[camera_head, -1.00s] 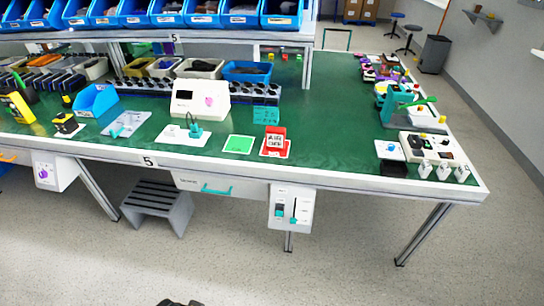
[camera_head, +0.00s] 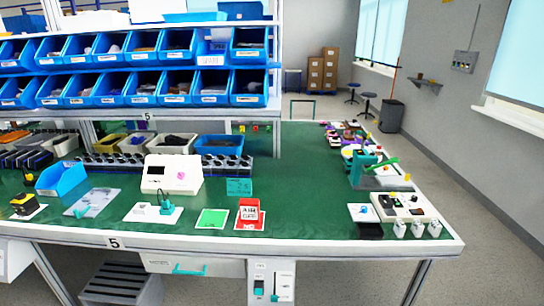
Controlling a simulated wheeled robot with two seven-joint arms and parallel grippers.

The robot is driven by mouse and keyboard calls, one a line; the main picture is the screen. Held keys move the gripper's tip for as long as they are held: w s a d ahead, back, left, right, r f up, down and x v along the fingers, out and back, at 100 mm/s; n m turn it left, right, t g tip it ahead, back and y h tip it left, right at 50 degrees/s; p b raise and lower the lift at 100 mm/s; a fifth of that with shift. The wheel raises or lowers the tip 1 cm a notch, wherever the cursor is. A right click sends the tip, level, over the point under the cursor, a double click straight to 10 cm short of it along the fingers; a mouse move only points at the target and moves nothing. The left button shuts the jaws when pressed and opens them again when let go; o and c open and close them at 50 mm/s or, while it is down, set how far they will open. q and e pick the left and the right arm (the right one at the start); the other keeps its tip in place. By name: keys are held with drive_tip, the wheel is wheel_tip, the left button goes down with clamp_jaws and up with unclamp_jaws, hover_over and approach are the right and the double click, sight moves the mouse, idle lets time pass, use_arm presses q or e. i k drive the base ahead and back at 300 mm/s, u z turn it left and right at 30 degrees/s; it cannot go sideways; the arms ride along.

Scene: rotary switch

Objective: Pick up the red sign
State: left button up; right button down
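The red sign (camera_head: 249,209) with white lettering stands near the front edge of the green table, right of its middle. It stands on a small white-and-red card (camera_head: 250,226). Neither of my grippers shows in the head view, so I cannot see whether they are open or shut.
A green card (camera_head: 211,219) lies left of the sign. Blue bins (camera_head: 176,87) fill the shelves behind. A white panel with switches (camera_head: 402,207) sits at the right. The table (camera_head: 295,185) between is clear.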

sight(249, 209)
drive_tip(key=z, duration=1.7)
drive_tip(key=i, duration=1.1)
drive_tip(key=u, duration=1.35)
